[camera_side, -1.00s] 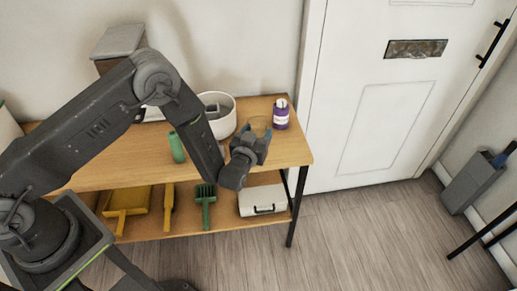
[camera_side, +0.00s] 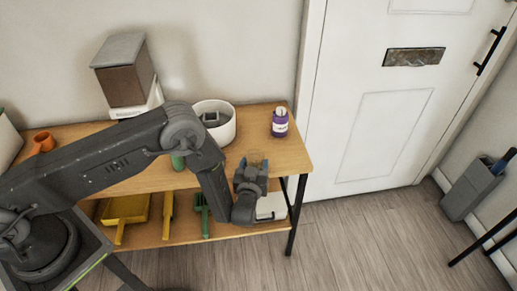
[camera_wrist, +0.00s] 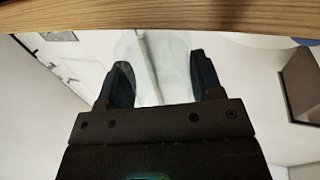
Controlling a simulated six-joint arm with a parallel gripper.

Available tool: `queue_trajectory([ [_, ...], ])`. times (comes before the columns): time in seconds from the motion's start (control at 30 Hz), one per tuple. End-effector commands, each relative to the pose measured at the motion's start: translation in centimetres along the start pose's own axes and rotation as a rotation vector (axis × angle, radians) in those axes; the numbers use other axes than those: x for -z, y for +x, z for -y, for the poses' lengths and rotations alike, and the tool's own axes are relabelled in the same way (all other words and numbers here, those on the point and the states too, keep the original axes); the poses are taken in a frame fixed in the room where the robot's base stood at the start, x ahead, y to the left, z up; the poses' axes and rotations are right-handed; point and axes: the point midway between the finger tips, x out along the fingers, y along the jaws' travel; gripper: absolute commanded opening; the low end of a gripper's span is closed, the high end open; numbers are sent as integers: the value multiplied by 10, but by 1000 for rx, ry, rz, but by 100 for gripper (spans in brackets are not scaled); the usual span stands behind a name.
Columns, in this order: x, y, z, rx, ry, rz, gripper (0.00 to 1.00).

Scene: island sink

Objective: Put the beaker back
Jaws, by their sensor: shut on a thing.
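The beaker is clear and hard to make out; in the wrist view the see-through beaker (camera_wrist: 155,68) stands between the two dark fingers. My gripper (camera_wrist: 160,84) is shut on it. In the side view my gripper (camera_side: 251,172) is at the front edge of the wooden table, near its right end, and only a faint part of the beaker (camera_side: 256,157) shows above the fingers. In the wrist view a strip of wood (camera_wrist: 150,16) crosses the top, close to the beaker. I cannot tell whether the beaker touches the table.
A purple-and-white bottle (camera_side: 279,123) and a white round pot (camera_side: 226,127) stand behind my gripper. A green item (camera_side: 178,162) is partly hidden by my arm. An orange cup (camera_side: 43,142) is at the left. The lower shelf holds yellow and green tools and a white case (camera_side: 271,207).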

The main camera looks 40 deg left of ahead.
Motion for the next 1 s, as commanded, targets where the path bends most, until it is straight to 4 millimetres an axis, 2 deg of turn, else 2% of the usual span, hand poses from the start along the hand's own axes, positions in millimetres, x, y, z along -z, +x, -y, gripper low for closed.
queue_trajectory([
  [0.03, 0, 11, 1, 3, -2, -2, 35],
  [0.1, 0, 22, 1, 2, -1, -2, 35],
  [0.3, 0, 36, 0, 1, 0, 0, 35],
  [0.5, 0, 67, 0, 1, -1, -2, 35],
  [0.6, 0, 76, 0, 0, 0, -1, 35],
  [1.0, -4, 76, 0, -2, 0, 0, 35],
])
